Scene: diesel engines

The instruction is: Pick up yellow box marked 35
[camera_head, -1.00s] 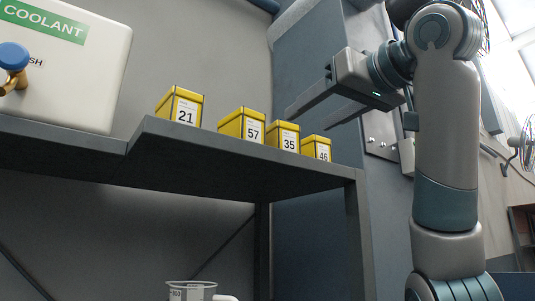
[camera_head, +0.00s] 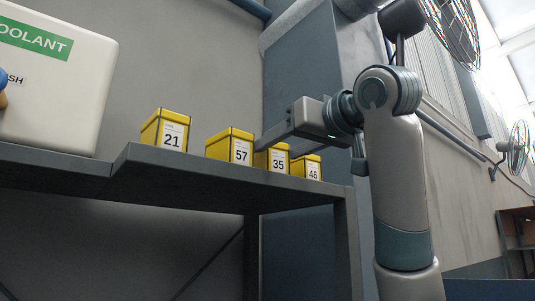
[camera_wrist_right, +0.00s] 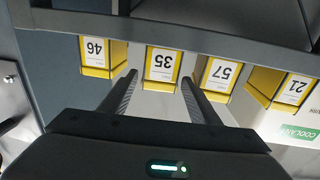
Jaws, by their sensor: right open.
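The yellow box marked 35 (camera_head: 278,164) stands upright on the grey shelf (camera_head: 220,178), between the boxes marked 57 (camera_head: 240,150) and 46 (camera_head: 312,172). My right gripper (camera_head: 274,151) is open and empty, with its fingers reaching down toward box 35 and covering part of its top. In the right wrist view, which shows the labels upside down, box 35 (camera_wrist_right: 162,64) lies ahead in the gap between the two fingertips (camera_wrist_right: 159,80). I cannot tell whether a finger touches it. My left gripper is not in view.
The box marked 21 (camera_head: 168,132) stands left of 57 on the shelf. A white coolant container (camera_head: 60,95) is at the far left. Gaps between the boxes are narrow. A blue-grey column (camera_head: 310,75) rises behind the shelf's right end.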

